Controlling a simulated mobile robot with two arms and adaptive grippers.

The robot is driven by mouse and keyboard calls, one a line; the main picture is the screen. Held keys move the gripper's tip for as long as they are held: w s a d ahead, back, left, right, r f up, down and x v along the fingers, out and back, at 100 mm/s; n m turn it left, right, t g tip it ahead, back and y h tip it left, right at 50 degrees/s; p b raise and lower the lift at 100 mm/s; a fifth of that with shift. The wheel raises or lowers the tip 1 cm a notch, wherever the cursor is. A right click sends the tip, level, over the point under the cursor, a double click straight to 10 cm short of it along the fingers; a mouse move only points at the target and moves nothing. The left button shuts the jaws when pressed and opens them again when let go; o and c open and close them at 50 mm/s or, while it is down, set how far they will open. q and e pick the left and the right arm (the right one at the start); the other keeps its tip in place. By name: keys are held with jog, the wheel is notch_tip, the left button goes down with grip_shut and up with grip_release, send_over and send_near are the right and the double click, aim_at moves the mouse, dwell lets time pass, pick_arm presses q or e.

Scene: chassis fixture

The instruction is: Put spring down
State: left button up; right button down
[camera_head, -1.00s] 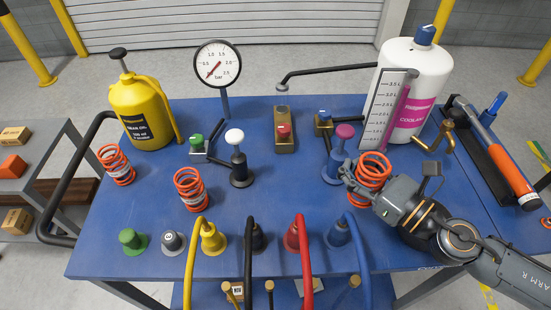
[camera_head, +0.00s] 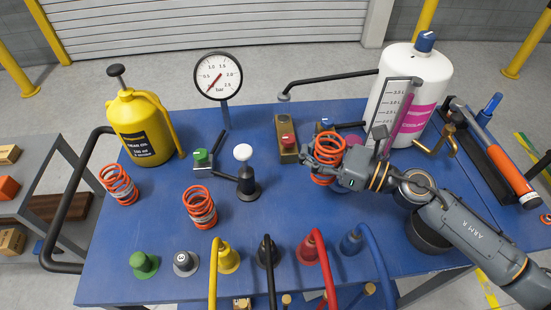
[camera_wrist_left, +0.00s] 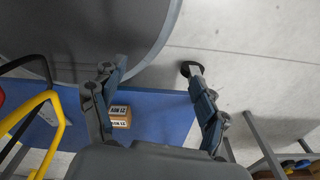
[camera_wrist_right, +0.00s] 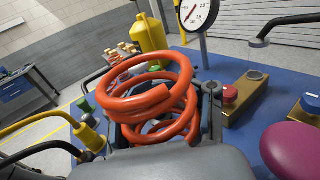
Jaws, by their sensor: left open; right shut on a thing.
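My right gripper (camera_head: 312,162) is shut on an orange coil spring (camera_head: 327,150) and holds it upright over the right half of the blue table (camera_head: 290,210). The held spring (camera_wrist_right: 150,90) fills the middle of the right wrist view. Two more orange springs stand on the table's left half, one near the left edge (camera_head: 119,185) and one nearer the middle (camera_head: 200,208). My left gripper (camera_wrist_left: 155,100) is open and empty in the left wrist view, with its fingers apart. It is not in the head view.
A red-button box (camera_head: 287,148) and a white-knob lever (camera_head: 245,172) stand left of the held spring. Coloured hoses (camera_head: 318,250) line the front edge.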

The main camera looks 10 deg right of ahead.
jog(key=w+a+f, duration=0.1)
jog(key=a+f, duration=0.1)
jog(key=f, duration=0.1)
jog(key=w+a+f, duration=0.1)
jog(key=a+f, duration=0.1)
jog(key=f, duration=0.1)
jog(key=w+a+f, duration=0.2)
jog(key=f, duration=0.1)
jog(key=shift+a+f+p, duration=0.25)
jog(key=shift+f+p, duration=0.1)
jog(key=shift+f, duration=0.05)
pick_arm(q)
jog(key=shift+w+a+r, duration=0.45)
jog(key=shift+a+r, duration=0.1)
jog(key=shift+r, duration=0.2)
pick_arm(e)
jog(key=shift+f+b, duration=0.7)
jog(key=shift+b, duration=0.1)
pick_arm(q)
jog(key=shift+f, duration=0.75)
pick_arm(e)
jog(key=c, duration=0.5)
grip_release()
pick_arm(q)
jog(key=shift+r, duration=0.1)
